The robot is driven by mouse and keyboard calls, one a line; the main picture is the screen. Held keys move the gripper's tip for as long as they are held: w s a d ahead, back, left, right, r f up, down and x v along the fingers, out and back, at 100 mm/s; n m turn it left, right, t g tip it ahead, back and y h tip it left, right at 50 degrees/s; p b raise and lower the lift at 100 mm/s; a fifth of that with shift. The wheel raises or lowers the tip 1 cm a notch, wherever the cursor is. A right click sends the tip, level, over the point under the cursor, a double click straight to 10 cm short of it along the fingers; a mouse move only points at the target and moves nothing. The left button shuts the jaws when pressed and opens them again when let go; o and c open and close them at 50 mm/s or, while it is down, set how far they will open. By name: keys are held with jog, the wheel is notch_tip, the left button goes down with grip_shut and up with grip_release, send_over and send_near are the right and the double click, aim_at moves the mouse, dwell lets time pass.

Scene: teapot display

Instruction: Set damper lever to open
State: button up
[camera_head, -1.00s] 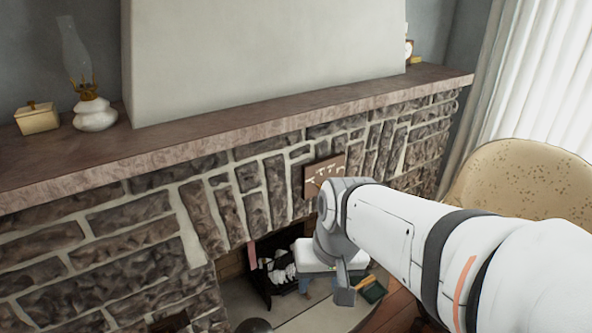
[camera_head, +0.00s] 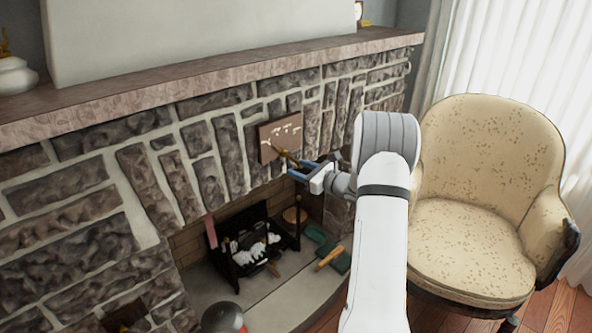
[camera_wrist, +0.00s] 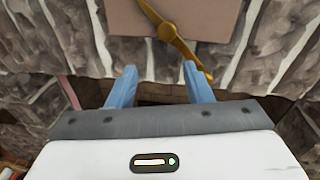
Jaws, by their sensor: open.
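The damper lever is a brass-coloured bar on a brown plate (camera_head: 279,135) fixed to the stone fireplace front. In the wrist view the lever (camera_wrist: 168,31) runs diagonally from upper left to lower right across the plate (camera_wrist: 205,18), with a round hub near its middle. Its lower end reaches down beside the right blue finger. My gripper (camera_head: 298,170) is in front of the plate's lower right part, at the lever. In the wrist view my gripper (camera_wrist: 160,84) has its two blue fingers apart, with nothing clearly between them. Contact with the lever cannot be told.
The mantel shelf (camera_head: 200,85) runs above the plate. Below is the firebox with a black grate (camera_head: 245,245) and a green thing (camera_head: 335,260) on the hearth. A yellow armchair (camera_head: 490,190) stands at the right.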

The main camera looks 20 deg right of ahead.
aim_at(289, 156)
jog(key=w+d+f+m+t+h, duration=0.2)
jog(key=d+f+m, duration=0.1)
jog(key=d, duration=0.2)
jog(key=x, duration=0.7)
jog(key=shift+s+a, duration=0.1)
jog(key=shift+a, duration=0.1)
jog(key=shift+r, duration=0.15)
grip_shut()
